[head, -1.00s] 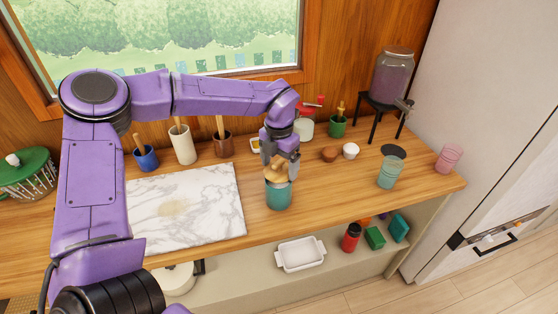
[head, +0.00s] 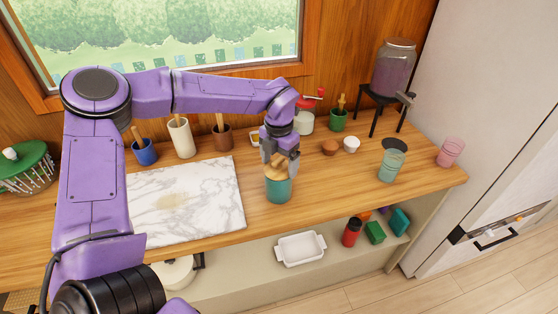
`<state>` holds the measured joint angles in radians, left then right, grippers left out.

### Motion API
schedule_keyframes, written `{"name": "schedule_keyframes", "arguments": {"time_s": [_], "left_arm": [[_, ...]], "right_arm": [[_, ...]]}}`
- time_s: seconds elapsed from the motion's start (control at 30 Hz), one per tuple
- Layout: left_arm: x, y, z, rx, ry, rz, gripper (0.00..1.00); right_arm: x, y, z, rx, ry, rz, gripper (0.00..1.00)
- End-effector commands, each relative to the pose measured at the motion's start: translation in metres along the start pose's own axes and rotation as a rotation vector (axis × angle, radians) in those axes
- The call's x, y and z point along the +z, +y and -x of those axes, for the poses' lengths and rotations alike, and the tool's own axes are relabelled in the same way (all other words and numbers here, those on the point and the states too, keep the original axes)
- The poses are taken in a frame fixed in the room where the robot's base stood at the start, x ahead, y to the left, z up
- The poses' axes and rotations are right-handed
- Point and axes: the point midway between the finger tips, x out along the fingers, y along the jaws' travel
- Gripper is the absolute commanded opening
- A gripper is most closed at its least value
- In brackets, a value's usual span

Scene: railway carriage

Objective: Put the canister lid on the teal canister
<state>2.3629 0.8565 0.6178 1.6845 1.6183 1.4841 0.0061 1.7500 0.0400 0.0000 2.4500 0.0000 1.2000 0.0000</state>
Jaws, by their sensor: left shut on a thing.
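The teal canister (head: 278,190) stands upright on the wooden counter, just right of the marble board. The tan wooden canister lid (head: 277,170) is at the canister's mouth, tilted in the view. My left gripper (head: 280,158) is above the canister, pointing down, and is shut on the lid. The fingers hide part of the lid, so I cannot tell whether it is seated flat on the rim. My right gripper is not in view.
The marble board (head: 190,215) lies left of the canister. Utensil pots (head: 180,140) stand behind it. Small bowls (head: 351,145), a teal cup (head: 391,166), a pink cup (head: 450,152) and a drink dispenser (head: 393,68) are to the right. The lower shelf holds a white dish (head: 300,248).

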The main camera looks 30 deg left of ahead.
Motion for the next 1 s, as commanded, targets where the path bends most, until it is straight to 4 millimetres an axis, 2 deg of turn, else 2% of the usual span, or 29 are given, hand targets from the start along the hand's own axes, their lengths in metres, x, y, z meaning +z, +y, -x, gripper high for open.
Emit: {"name": "schedule_keyframes", "arguments": {"time_s": [0.43, 0.47, 0.5, 0.77, 0.87, 1.0], "left_arm": [[0.0, 0.0, -0.007, 0.0, 0.0, 0.0, 0.57], [0.0, 0.0, -0.007, 0.0, 0.0, 0.0, 0.91], [0.0, 0.0, -0.007, 0.0, 0.0, 0.0, 1.0], [0.0, 0.0, -0.004, 0.0, -0.001, 0.0, 1.0], [0.001, 0.0, 0.008, 0.0, -0.004, 0.0, 1.0], [0.001, 0.0, 0.041, 0.001, -0.005, 0.001, 1.0]], "right_arm": [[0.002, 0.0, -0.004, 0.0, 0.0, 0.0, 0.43], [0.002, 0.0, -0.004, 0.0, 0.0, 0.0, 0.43], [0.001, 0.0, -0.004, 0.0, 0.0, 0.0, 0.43], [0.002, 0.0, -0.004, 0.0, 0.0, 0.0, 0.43], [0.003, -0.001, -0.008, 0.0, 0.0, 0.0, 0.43], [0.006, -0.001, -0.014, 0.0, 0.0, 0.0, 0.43]]}}
